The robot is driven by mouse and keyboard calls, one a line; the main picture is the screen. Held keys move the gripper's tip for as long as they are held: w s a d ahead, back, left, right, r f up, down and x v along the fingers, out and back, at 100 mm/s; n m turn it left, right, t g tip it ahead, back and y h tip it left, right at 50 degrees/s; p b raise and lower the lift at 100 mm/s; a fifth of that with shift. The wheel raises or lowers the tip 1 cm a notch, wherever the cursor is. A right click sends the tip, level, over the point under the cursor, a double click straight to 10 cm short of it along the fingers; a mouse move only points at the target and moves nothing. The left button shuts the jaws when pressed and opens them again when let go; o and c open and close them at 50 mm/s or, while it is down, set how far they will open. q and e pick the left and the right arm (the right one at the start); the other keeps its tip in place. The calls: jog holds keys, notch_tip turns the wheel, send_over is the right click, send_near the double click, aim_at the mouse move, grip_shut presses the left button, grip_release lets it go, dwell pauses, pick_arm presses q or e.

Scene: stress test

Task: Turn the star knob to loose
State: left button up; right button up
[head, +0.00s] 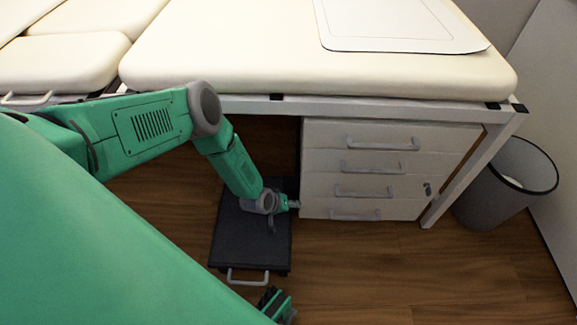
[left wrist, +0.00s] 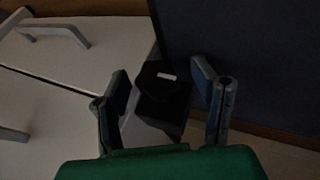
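The star knob (left wrist: 163,88) is a black, faceted piece with a small white mark on its face, in the middle of the left wrist view. My left gripper (left wrist: 161,76) is open, with one finger on each side of the knob; whether either finger touches it, I cannot tell. In the head view my left gripper (head: 280,208) is low, over the dark box and beside the drawer cabinet, and the knob is not clearly seen there. A green and black end, apparently my right gripper (head: 274,302), shows at the bottom edge; its fingers are unclear.
A white drawer cabinet (head: 318,150) with several handles stands under the cream padded bed (head: 240,50). The dark box (head: 232,232) has a pale handle in front. A grey bin (head: 490,205) stands at the right. Wooden floor (head: 390,265) is clear in front of the cabinet.

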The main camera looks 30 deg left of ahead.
pick_arm(q)
jog(key=shift+s+a+r, duration=0.15)
jog(key=shift+s+r, duration=0.05)
jog(key=shift+r, duration=0.35)
jog(key=v, duration=1)
jog(key=shift+s+r, duration=0.25)
jog(key=shift+s, duration=0.05)
